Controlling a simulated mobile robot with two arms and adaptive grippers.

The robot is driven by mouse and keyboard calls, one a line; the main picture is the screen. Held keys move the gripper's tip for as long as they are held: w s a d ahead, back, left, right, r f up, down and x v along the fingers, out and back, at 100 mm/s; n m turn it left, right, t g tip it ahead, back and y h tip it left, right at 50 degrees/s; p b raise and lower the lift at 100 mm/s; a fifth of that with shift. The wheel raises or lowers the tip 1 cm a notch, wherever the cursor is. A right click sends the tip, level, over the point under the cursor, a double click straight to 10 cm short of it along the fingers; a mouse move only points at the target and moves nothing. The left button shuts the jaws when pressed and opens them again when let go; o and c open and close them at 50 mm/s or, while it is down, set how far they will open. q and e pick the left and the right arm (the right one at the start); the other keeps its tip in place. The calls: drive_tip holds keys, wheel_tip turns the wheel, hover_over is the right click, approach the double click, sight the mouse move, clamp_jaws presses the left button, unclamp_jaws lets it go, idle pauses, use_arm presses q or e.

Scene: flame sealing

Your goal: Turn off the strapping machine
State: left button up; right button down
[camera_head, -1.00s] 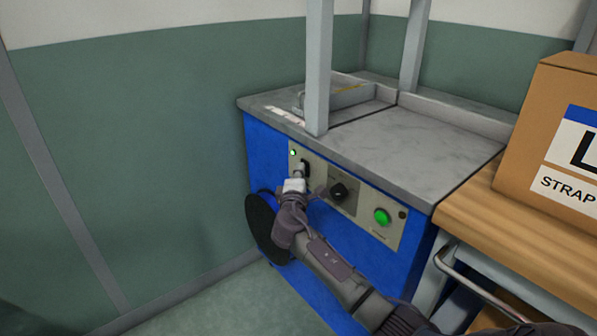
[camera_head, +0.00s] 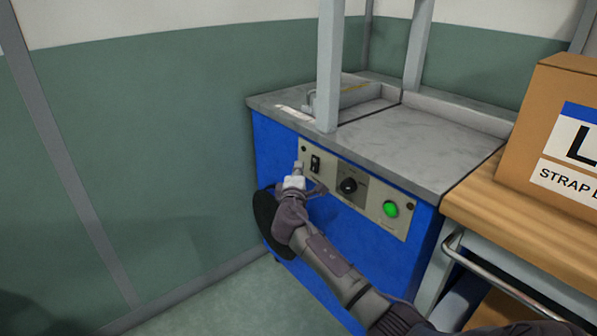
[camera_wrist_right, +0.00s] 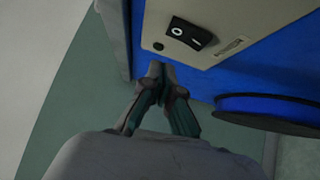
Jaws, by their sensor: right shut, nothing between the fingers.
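The strapping machine (camera_head: 262,150) is a blue cabinet with a grey top. Its beige control panel (camera_head: 365,192) carries a black rocker switch (camera_head: 315,163), a black knob (camera_head: 348,185) and a green button (camera_head: 391,209). The switch also shows in the right wrist view (camera_wrist_right: 190,34), with O and I marks. The small lamp at the panel's upper left is dark. My right gripper (camera_head: 298,168) is shut and empty, just left of and below the switch, apart from it. The right wrist view shows its fingers (camera_wrist_right: 162,72) together near the panel's edge. My left gripper is not in view.
A black round reel (camera_head: 265,215) sits on the machine's front, by my right gripper. A wooden table (camera_head: 480,205) with a cardboard box (camera_head: 550,130) stands at the right. Grey frame posts rise from the machine top. Floor at the left is free.

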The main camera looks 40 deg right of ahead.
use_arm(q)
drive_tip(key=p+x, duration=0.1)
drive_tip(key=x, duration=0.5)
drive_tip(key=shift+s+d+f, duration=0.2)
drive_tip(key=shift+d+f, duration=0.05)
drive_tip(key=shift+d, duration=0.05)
use_arm(e)
drive_tip(key=v, duration=0.9)
drive_tip(key=shift+s+a+r, duration=0.2)
drive_tip(key=shift+s+r, duration=0.15)
drive_tip(key=shift+r, duration=0.3)
drive_tip(key=shift+f, duration=0.1)
